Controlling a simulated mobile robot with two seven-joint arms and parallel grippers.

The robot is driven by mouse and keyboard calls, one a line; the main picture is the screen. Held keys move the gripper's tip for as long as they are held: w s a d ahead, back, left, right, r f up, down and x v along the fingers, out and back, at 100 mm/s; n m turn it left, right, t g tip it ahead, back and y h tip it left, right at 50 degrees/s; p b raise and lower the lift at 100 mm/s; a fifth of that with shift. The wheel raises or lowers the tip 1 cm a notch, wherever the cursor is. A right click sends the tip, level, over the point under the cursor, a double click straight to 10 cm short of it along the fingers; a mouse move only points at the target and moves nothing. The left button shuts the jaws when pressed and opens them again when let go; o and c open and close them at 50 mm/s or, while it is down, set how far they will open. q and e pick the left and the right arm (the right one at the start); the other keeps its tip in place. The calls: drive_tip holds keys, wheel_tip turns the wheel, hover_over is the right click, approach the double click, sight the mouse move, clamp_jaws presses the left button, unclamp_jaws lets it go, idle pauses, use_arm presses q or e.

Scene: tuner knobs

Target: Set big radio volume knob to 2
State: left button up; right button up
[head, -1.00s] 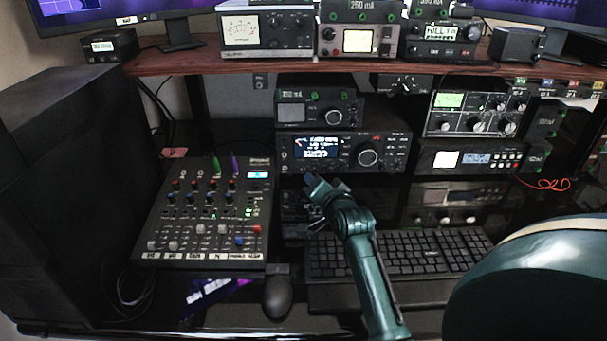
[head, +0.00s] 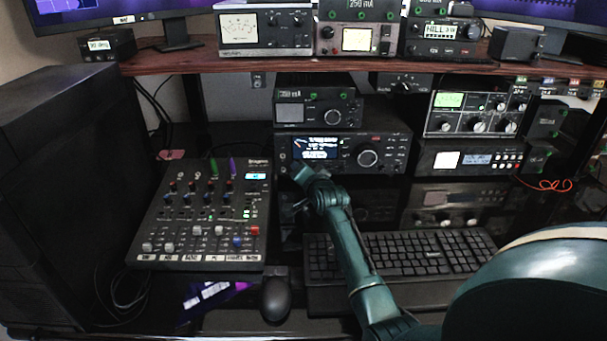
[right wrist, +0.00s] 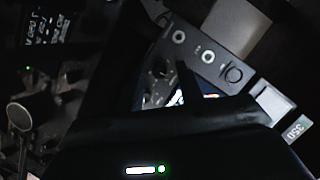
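The big radio (head: 398,150) sits at the middle of the desk, with a lit display and a large round knob (head: 367,158) right of it. My right gripper (head: 299,173) is just below the left part of its front, under the display. Small controls there are partly hidden, and I cannot tell whether the gripper touches one. In the right wrist view, dark gripper parts cover the lower middle; the radio's large knob (right wrist: 20,116) shows at left and part of its display (right wrist: 180,97) shows behind them. The finger gap is unclear. My left gripper is out of view.
A smaller radio (head: 318,100) sits on top of the big one. A mixer (head: 190,222) is at left, a mouse (head: 276,298) and a keyboard (head: 420,258) in front. A wooden shelf (head: 330,62) crosses above. More equipment (head: 470,160) stands at right.

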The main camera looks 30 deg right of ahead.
clamp_jaws()
drive_tip(key=shift+r+p, duration=0.15)
drive_tip(key=shift+p, duration=0.3)
